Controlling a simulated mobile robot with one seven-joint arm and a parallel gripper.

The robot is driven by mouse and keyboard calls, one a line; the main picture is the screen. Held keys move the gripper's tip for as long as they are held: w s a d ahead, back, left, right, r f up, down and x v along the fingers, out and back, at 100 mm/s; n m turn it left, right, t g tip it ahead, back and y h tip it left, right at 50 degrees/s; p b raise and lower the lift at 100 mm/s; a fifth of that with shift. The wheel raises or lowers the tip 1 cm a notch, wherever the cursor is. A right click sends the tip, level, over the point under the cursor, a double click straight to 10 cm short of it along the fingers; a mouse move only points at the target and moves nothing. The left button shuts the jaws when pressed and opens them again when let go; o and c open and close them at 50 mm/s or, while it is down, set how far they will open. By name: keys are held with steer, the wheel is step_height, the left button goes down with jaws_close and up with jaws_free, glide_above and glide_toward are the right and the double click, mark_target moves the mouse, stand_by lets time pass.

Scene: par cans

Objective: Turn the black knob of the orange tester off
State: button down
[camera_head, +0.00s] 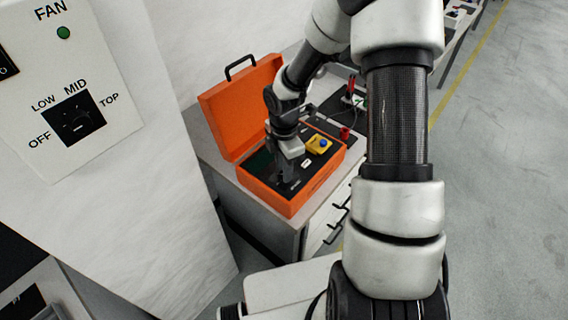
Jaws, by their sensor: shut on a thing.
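The orange tester (268,201) is an open case on a cabinet top, with its lid raised at the back left. Its inside is a dark panel. My gripper (287,174) points down at the left part of this panel, with its jaws shut on the black knob. The knob is mostly hidden by the jaws, and its pointer and marks cannot be read. A yellow box with a blue button (319,145) sits on the panel, just right of my gripper.
The cabinet (316,232) under the tester has black drawer handles. Red plugs (345,133) and cables lie behind the case at right. A fan panel (70,75) with its own dark knob stands close at left. Open floor (500,200) lies at right.

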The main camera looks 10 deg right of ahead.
steer(key=shift+n+p, duration=1.35)
steer(key=shift+n, duration=0.85)
steer(key=c, duration=1.5)
jaws_free()
steer(key=shift+c, duration=0.2)
step_height(320, 180, up, 17)
steer(key=p, duration=0.2)
steer(key=shift+r, duration=0.2)
